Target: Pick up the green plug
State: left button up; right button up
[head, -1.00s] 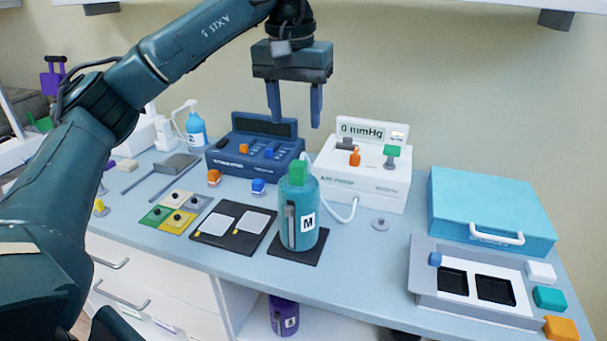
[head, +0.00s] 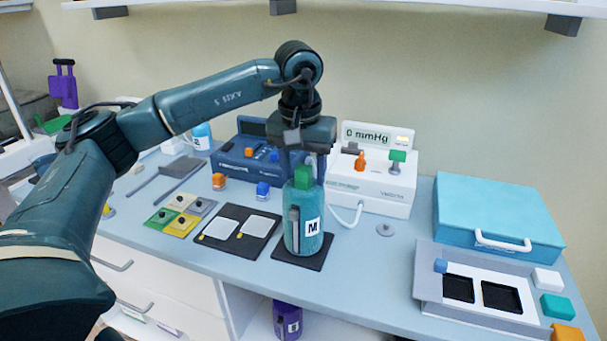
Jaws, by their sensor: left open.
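A green block-shaped plug (head: 303,177) sits on top of a teal bottle (head: 303,222) marked M, which stands upright on a dark mat. My left gripper (head: 303,168) points down at the top of the bottle, open, with a finger at each side of the green plug in the picture. I cannot tell whether the fingers touch it, and their tips are partly hidden. Another green piece (head: 397,156) stands on the white device (head: 370,185) reading 0 mmHg. My right gripper is not in view.
A blue device (head: 238,165) stands behind left of the bottle. A black tray (head: 247,246) and coloured squares (head: 166,217) lie to its left. At right are a light-blue case (head: 490,205) and a grey tray (head: 430,292). The counter between bottle and grey tray is mostly clear.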

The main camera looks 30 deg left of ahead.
pick_arm(q)
jog(key=c, duration=0.9)
jog(key=shift+o, duration=0.2)
